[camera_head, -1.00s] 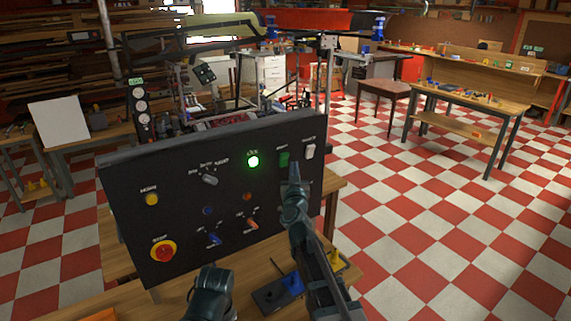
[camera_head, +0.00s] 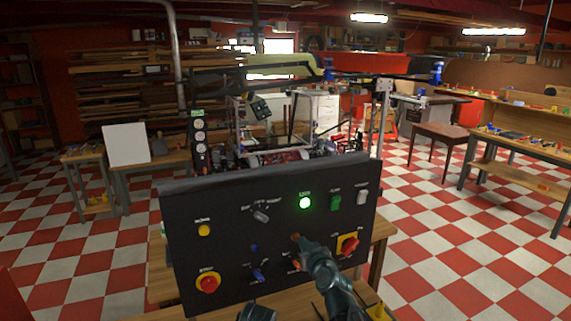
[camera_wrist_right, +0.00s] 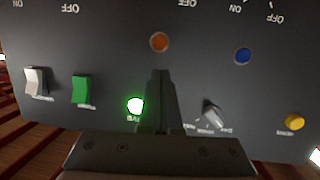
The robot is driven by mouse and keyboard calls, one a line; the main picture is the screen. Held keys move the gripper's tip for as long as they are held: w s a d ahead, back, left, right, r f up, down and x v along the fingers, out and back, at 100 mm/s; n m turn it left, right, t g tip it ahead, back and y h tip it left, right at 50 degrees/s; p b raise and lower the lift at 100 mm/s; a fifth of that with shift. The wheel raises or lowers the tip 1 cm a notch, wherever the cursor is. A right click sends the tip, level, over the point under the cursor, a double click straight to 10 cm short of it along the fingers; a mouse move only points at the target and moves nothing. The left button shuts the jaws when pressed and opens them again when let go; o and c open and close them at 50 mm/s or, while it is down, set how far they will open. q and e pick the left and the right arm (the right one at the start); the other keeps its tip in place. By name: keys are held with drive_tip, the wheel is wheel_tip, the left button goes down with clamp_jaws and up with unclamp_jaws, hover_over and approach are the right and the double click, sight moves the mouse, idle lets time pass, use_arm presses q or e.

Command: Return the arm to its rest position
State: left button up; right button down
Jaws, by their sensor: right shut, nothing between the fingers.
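My right gripper (camera_head: 303,244) is in front of the lower right half of the black control panel (camera_head: 185,225). Its fingers are shut and empty. In the head view its tip overlaps the area by the orange lamp; whether it touches the panel cannot be told. In the right wrist view the shut fingers (camera_wrist_right: 161,80) point at the panel, between the lit green lamp (camera_wrist_right: 135,105) and the selector knob (camera_wrist_right: 212,113). A dark part of my other arm shows at the bottom edge of the head view, with no fingers visible.
The panel carries a lit green lamp (camera_head: 305,203), a green switch (camera_head: 335,200), a white switch (camera_head: 362,195), a red stop button (camera_head: 208,283) and a red-and-yellow rotary switch (camera_head: 348,244). The rotor rig stands behind. Checkered floor is open at right.

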drive_tip(key=s+a+f+n+g+y, duration=0.2)
drive_tip(key=s+a+f+g, duration=0.3)
drive_tip(key=s+a+f, duration=0.25)
drive_tip(key=s+d+f+g+h, duration=0.1)
drive_tip(key=s+f+g+h, duration=0.1)
drive_tip(key=s, duration=0.5)
drive_tip(key=s+d+f+m+g+h, duration=0.1)
drive_tip(key=s+d+f+g+h, duration=0.1)
drive_tip(key=s+f+g, duration=0.3)
drive_tip(key=s+d+f+g+h, duration=0.2)
drive_tip(key=s+f+g+h, duration=0.1)
drive_tip(key=s, duration=0.8)
drive_tip(key=shift+s+f+g+b, duration=0.2)
drive_tip(key=shift+f+g+b, duration=0.25)
drive_tip(key=shift+f, duration=0.15)
